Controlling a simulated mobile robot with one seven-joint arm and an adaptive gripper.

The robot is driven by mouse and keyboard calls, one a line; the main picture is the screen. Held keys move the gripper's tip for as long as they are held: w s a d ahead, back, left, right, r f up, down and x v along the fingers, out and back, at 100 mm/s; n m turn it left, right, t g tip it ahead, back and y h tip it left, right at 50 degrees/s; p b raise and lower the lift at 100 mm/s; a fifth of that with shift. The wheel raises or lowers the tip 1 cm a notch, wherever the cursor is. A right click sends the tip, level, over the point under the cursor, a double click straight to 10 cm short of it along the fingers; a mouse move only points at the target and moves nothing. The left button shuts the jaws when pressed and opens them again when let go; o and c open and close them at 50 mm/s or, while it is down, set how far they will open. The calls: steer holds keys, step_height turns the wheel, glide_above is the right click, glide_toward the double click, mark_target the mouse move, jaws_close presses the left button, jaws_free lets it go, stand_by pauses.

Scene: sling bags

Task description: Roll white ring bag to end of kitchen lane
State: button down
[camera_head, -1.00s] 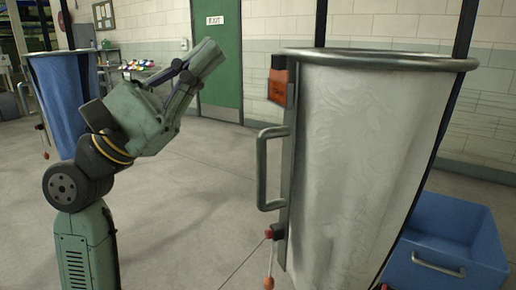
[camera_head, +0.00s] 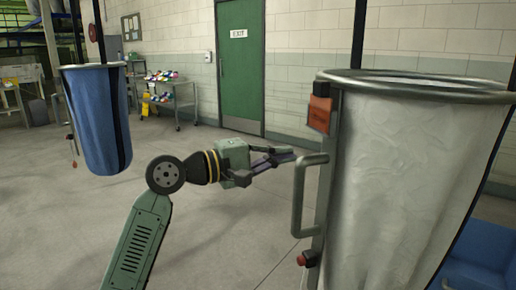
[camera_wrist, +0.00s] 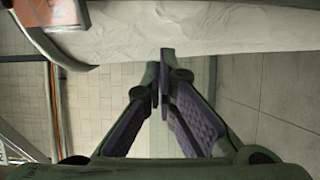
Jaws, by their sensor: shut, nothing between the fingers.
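The white ring bag (camera_head: 415,170) hangs from a round metal ring (camera_head: 440,88) at the right of the head view. An orange tag (camera_head: 320,113) and a grey loop handle (camera_head: 303,200) are on its left side. The bag's white cloth also shows across the top of the wrist view (camera_wrist: 215,30). My gripper (camera_head: 288,156) is shut and empty, its fingertips near the top of the handle in the head view. I cannot tell whether they touch it. In the wrist view the fingertips (camera_wrist: 163,68) point toward the white cloth.
A blue bag (camera_head: 97,115) hangs at the left. A cart with colourful items (camera_head: 168,95) stands by the back wall beside a green exit door (camera_head: 240,70). A blue bin (camera_head: 485,255) is low at the right. The floor between the bags is clear.

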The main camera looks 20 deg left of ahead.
steer(key=s, duration=0.2)
steer(key=s+d+p, duration=0.1)
steer(key=shift+s+d, duration=0.2)
steer(key=shift+s, duration=0.15)
steer(key=s+b, duration=0.1)
steer(key=b, duration=0.4)
steer(key=shift+d, duration=0.3)
